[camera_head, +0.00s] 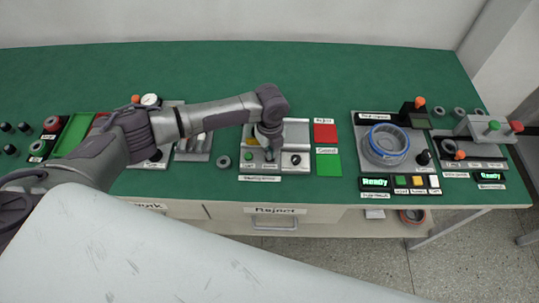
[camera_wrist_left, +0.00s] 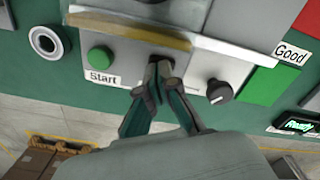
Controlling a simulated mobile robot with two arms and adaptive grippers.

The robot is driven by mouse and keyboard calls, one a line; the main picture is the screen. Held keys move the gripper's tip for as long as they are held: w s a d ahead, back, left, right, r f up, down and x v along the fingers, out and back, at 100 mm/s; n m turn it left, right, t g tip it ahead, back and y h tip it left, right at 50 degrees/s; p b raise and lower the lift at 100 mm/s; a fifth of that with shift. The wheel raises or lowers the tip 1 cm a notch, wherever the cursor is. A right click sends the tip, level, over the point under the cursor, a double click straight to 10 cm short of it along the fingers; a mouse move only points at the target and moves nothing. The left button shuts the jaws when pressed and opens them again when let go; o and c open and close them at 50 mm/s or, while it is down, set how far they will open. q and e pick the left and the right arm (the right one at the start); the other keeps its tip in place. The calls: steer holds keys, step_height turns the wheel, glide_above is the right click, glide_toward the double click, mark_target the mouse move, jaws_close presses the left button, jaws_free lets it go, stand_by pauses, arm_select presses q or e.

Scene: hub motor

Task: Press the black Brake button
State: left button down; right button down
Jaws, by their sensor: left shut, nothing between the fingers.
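My left gripper (camera_head: 268,154) is over the grey station in the middle of the table. In the left wrist view, the gripper (camera_wrist_left: 160,72) is shut and empty, its fingertips on or just above the panel to the right of the green Start button (camera_wrist_left: 101,58). A dark spot shows right at the fingertips; it looks like the black Brake button, but the fingers cover most of it and no Brake label can be read. I cannot tell whether they touch it. A black rotary knob (camera_wrist_left: 219,91) sits to the right on the same panel. My right gripper is not in view.
Red Reject (camera_head: 325,133) and green Good (camera_head: 328,165) pads lie right of the station. A grey ring (camera_head: 224,161) lies left of it. A fixture with a blue-rimmed round part (camera_head: 388,143) stands farther right. The back of the green table (camera_head: 330,75) is clear.

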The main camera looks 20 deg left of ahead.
arm_select(q)
step_height(320, 180, up, 14)
steer(key=p, duration=1.1)
steer(key=shift+p, duration=0.3)
steer(key=shift+f, duration=0.1)
